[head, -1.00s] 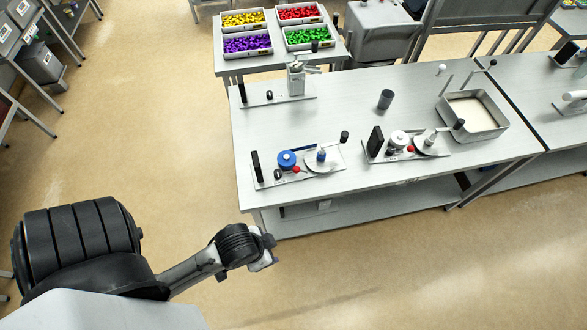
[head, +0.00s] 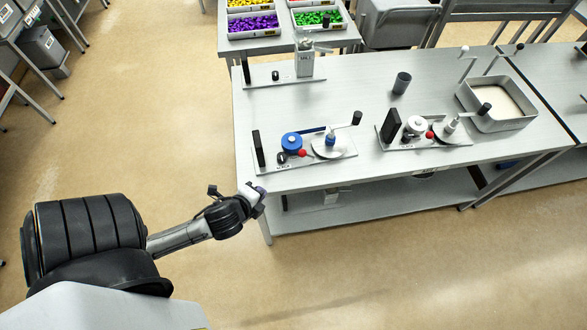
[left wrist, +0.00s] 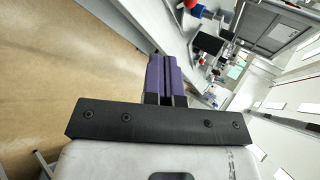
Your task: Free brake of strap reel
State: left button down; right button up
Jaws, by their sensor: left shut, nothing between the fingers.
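On the near left of the bench stands a plate device with a blue drum (head: 292,143), a red ball knob (head: 302,153), a round disc with a crank (head: 334,146) and a black upright (head: 258,148). A similar device with a white drum (head: 416,125) and a red knob (head: 430,135) stands to its right. I cannot tell which one is the strap reel. My left gripper (head: 262,194) is by the bench's near left corner, apart from both devices. Its purple fingers (left wrist: 166,77) are shut and empty in the left wrist view. My right gripper is not in view.
A post device (head: 304,62) is at the back left. The bench (head: 360,105) has a lower shelf; its near edge lies beside my left gripper. Floor in front is clear.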

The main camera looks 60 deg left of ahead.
aim_at(307, 155)
pick_arm(q)
jog(key=w+a+f+m+t+b, duration=0.1)
jog(key=a+f+m+b, duration=0.1)
jog(key=m, duration=0.3)
jog(key=w+a+f+m+t+h+b, duration=0.1)
jog(key=a+f+m+t+b, duration=0.1)
jog(key=f+m+b, duration=0.1)
jog(key=w+a+f+m+t+b, duration=0.1)
jog(key=a+f+m+t+b, duration=0.1)
jog(key=m+b, duration=0.3)
jog(key=shift+w+a+f+m, duration=0.1)
jog(key=shift+w+a+m, duration=0.15)
jog(key=shift+m, duration=0.45)
jog(key=shift+w+a+f+m, duration=0.1)
jog(key=shift+w+a+m, duration=0.1)
jog(key=shift+m, duration=0.5)
jog(key=m, duration=0.1)
jog(key=m+h+b, duration=0.1)
jog(key=m, duration=0.1)
jog(key=f+m+t+b, duration=0.1)
jog(key=shift+w+a+m+h, duration=0.25)
jog(key=shift+m+h, duration=0.05)
jog(key=shift+h, duration=0.1)
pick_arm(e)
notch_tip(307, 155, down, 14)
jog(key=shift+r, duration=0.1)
